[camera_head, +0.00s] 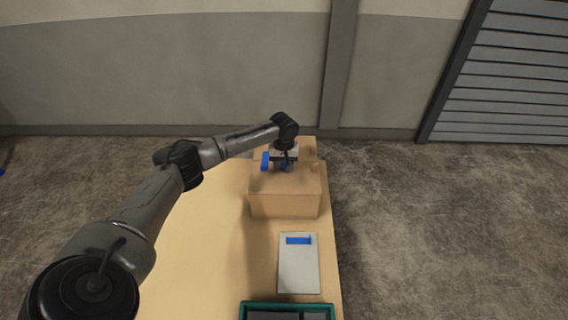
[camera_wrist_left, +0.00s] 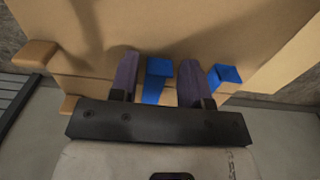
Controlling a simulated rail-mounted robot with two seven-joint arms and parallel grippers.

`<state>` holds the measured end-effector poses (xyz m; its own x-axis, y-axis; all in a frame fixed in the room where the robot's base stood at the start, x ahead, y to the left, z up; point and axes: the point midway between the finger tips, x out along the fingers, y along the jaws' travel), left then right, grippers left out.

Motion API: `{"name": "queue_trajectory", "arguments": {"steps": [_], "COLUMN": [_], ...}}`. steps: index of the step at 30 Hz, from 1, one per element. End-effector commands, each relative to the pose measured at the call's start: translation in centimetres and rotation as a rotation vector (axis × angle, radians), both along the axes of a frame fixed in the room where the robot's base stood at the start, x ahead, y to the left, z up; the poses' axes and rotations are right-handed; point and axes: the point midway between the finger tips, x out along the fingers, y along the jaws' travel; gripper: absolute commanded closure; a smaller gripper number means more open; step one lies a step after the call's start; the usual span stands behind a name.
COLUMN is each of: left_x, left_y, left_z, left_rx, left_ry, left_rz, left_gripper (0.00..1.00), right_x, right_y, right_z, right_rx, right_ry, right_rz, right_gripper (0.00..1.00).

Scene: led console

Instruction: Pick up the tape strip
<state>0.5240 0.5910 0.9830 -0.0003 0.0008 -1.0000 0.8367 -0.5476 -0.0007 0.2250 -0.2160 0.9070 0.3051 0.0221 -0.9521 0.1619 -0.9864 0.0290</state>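Two blue tape strips hang at the edge of a tan box-like block (camera_head: 284,205) at the table's far end. One strip (camera_wrist_left: 157,80) lies between the two dark fingers of my left gripper (camera_wrist_left: 158,62), with a narrow gap visible on each side. The gripper is open around it. The other strip (camera_wrist_left: 225,76) is just outside the fingers, to the right in the left wrist view; in the head view it shows left of the gripper (camera_head: 265,161). In the head view my left gripper (camera_head: 286,159) partly covers the strip between its fingers. My right gripper is not in view.
A pale grey panel (camera_head: 298,270) with a blue strip (camera_head: 298,240) lies on the table in front of the block. A teal-rimmed tray (camera_head: 287,305) is at the near edge. The tabletop (camera_head: 205,270) left of them is clear.

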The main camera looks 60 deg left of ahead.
Motion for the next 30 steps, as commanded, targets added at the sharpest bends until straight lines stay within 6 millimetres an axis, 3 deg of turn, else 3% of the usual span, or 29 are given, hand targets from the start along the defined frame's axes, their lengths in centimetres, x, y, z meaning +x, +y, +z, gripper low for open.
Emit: {"name": "queue_trajectory", "arguments": {"steps": [13, 23, 30], "left_x": [0.0, 0.0, 0.1], "left_y": [0.0, 0.0, 0.0], "left_z": [0.0, 0.4, 3.0], "left_rx": [0.0, 0.0, -0.001], "left_ry": [0.0, -0.001, -0.003], "left_rz": [0.0, 0.001, 0.0], "left_gripper": [0.99, 0.99, 0.99], "right_x": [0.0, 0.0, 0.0], "right_y": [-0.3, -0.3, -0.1], "right_z": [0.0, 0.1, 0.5], "right_rx": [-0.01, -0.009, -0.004], "right_ry": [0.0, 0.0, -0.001], "right_rz": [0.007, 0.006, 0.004], "right_gripper": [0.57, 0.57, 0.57]}}
